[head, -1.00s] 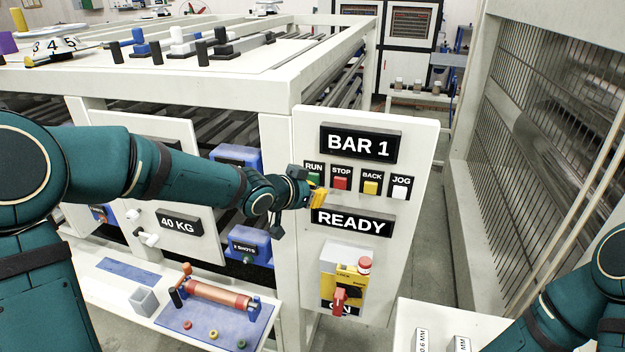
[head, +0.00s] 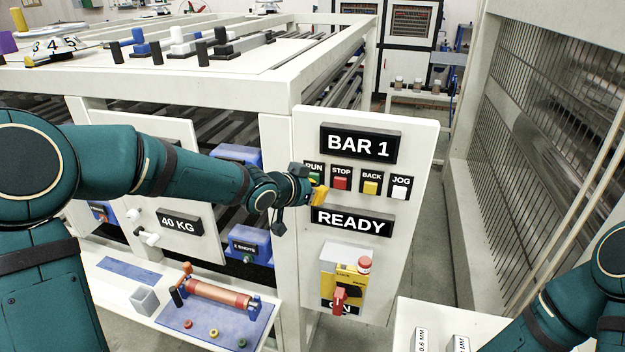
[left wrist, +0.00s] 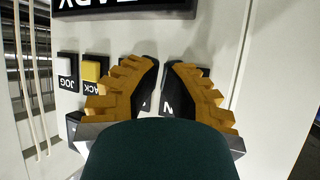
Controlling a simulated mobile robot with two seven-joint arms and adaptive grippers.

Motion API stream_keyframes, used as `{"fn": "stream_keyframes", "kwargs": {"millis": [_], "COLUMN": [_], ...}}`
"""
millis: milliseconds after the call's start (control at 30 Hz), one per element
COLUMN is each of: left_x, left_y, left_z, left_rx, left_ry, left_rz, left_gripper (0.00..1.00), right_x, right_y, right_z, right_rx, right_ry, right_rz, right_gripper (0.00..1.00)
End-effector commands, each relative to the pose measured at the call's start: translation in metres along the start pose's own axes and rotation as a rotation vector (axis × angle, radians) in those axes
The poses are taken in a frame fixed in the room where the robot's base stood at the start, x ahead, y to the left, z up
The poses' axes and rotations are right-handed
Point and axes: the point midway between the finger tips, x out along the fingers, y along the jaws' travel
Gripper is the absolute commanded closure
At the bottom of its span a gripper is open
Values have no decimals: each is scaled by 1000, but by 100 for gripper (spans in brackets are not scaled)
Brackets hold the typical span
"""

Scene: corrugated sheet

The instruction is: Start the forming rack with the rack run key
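The RUN key (head: 315,177) is a small green key at the left end of the key row below the BAR 1 sign (head: 358,145); my gripper partly covers it. My left gripper (head: 319,196) has orange fingertips just below the RUN key, close to the panel. Whether they touch it I cannot tell. In the left wrist view the fingers (left wrist: 161,75) are almost together, with a narrow empty gap. They hide most of the RUN and STOP keys there. The READY display (head: 351,221) is below. My right gripper is out of view.
The red STOP key (head: 340,183), yellow BACK key (head: 370,188) and white JOG key (head: 399,192) stand to the right of RUN. A yellow switch box with a red handle (head: 339,300) is lower on the panel (head: 420,160). A wire guard (head: 550,130) stands at right.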

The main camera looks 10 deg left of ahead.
Motion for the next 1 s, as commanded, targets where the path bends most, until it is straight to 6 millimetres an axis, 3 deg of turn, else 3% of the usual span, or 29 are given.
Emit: {"fn": "stream_keyframes", "kwargs": {"millis": [633,1000], "left_x": [3,-9], "left_y": [-2,4], "left_z": [-2,5], "left_rx": [0,-1], "left_ry": [1,0], "left_rz": [0,-1], "left_gripper": [100,100], "right_x": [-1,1], "right_y": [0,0], "right_z": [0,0], "right_rx": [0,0], "right_ry": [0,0], "right_rz": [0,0], "right_gripper": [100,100]}}
